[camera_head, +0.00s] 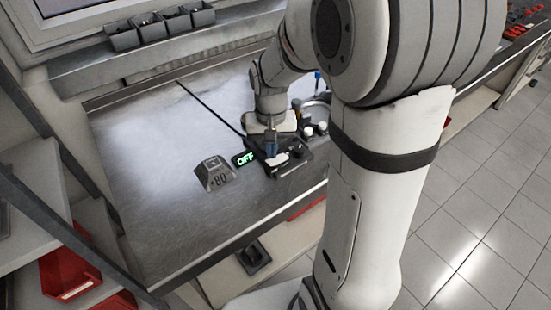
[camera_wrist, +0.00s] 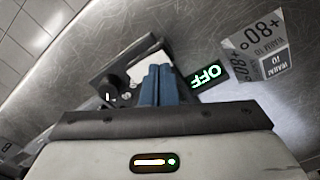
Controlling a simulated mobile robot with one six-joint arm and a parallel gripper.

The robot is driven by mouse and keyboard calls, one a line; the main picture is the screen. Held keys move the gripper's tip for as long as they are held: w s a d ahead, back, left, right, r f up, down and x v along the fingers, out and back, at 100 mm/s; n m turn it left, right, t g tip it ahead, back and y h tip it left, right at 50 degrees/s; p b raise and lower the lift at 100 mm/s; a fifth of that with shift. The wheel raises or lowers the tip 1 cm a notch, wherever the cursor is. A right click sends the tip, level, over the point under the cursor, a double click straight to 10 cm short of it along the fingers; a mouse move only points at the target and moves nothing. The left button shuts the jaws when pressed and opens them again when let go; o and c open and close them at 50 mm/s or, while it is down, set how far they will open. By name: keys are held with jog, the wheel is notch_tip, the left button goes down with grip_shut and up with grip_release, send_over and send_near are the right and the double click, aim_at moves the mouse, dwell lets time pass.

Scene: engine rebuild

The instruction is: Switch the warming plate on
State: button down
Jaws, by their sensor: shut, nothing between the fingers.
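The warming plate's dark control unit (camera_head: 295,165) sits on the metal bench, with a pale switch-like part (camera_head: 277,160) on top. In the wrist view this pale part (camera_wrist: 136,66) is partly hidden behind my fingers, and a black knob (camera_wrist: 108,90) is beside it. A small display (camera_head: 244,159) reads OFF in green; it also shows in the wrist view (camera_wrist: 207,75). My gripper (camera_head: 271,148) points down over the unit, its blue fingers shut and empty. In the wrist view the fingertips (camera_wrist: 157,70) overlap the pale part; I cannot tell whether they touch it.
A grey +80° sign (camera_head: 215,177) stands left of the display. Small white-topped items (camera_head: 315,129) are close to the right of my gripper. Grey bins (camera_head: 160,27) sit on the back ledge. The bench's left side is clear.

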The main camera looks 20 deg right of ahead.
aim_at(272, 162)
jog(key=shift+f+b, duration=0.8)
jog(key=shift+f, duration=0.25)
dwell(0.6)
jog(key=shift+r, duration=0.15)
jog(key=shift+r+p, duration=2.7)
jog(key=shift+r, duration=0.75)
